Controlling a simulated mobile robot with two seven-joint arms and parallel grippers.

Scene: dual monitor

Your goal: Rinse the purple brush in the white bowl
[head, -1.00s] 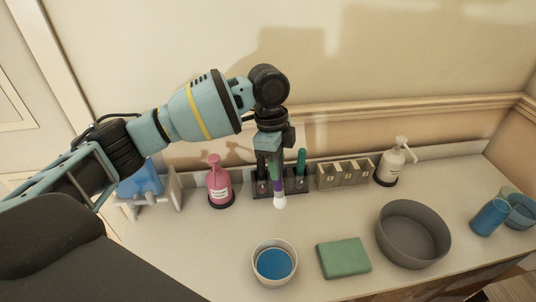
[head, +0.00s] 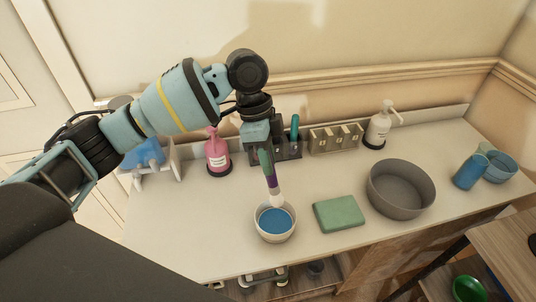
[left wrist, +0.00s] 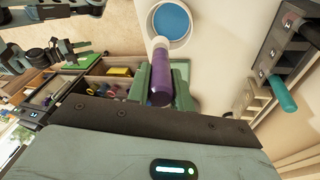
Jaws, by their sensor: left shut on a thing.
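My left gripper (head: 266,158) is shut on the purple brush (head: 272,183) and holds it with its white tip pointing down. The white bowl (head: 262,233) stands on the counter with blue liquid inside. The brush tip is over the bowl's back part, at or just above the liquid; I cannot tell if it touches. In the left wrist view the purple handle (left wrist: 161,80) runs from the gripper (left wrist: 160,88) toward the bowl (left wrist: 152,30). A dark and teal shape at that view's upper left may be my right arm; its jaws are unclear.
Behind the bowl are a dark holder with a teal brush (head: 295,125) and a pink pump bottle (head: 217,155). To the right are a green block (head: 338,213), a grey basin (head: 400,205) and a blue cup (head: 469,172). The counter left of the bowl is clear.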

